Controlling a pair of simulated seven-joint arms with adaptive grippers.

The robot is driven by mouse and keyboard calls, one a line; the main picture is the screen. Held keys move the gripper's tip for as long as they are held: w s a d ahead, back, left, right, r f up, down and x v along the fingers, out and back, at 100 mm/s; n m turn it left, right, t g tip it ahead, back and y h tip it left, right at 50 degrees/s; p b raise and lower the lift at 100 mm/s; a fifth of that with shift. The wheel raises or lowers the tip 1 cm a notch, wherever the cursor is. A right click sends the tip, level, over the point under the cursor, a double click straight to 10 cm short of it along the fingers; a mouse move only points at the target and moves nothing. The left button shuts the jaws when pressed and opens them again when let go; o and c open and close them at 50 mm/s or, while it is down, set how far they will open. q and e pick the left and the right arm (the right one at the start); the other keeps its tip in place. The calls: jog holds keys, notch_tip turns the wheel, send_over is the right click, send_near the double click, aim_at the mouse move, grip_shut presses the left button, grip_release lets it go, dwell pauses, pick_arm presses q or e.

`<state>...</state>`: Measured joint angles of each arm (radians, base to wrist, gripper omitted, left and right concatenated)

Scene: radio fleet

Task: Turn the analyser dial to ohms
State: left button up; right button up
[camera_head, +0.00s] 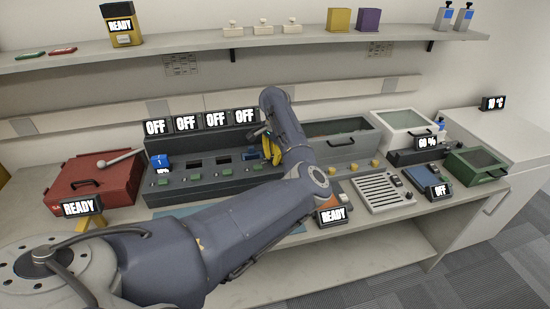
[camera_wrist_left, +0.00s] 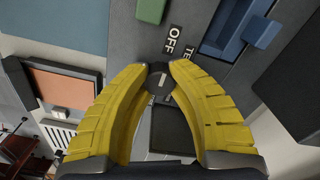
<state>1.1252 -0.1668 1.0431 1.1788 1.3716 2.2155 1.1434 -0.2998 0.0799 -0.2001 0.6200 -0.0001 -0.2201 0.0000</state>
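The dial (camera_wrist_left: 158,84) is a small dark round knob with a pale pointer mark, on a dark grey panel (camera_wrist_left: 150,42) in the left wrist view. An OFF label (camera_wrist_left: 173,40) is printed beside it, and a partly cut-off label starts with TE. My left gripper (camera_wrist_left: 160,70) has its yellow fingertips on both sides of the knob and appears closed on it. In the head view my left gripper (camera_head: 270,152) is at the right end of the dark multi-slot unit (camera_head: 205,188); the arm and fingers hide the dial there. My right gripper is in neither view.
A blue block (camera_wrist_left: 240,30) sits in a slot beside the dial, with a green block (camera_wrist_left: 151,10) nearby. A red toolbox (camera_head: 92,180) stands left, a grey bin (camera_head: 340,145) and white bin (camera_head: 402,130) right. A shelf (camera_head: 200,46) runs above the bench.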

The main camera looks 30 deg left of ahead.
pick_arm(q)
grip_shut()
jog(key=m, duration=0.4)
jog(key=shift+m, duration=0.3)
jog(key=m, duration=0.4)
jog(key=shift+m, duration=0.3)
jog(key=m, duration=0.4)
jog(key=shift+m, duration=2.3)
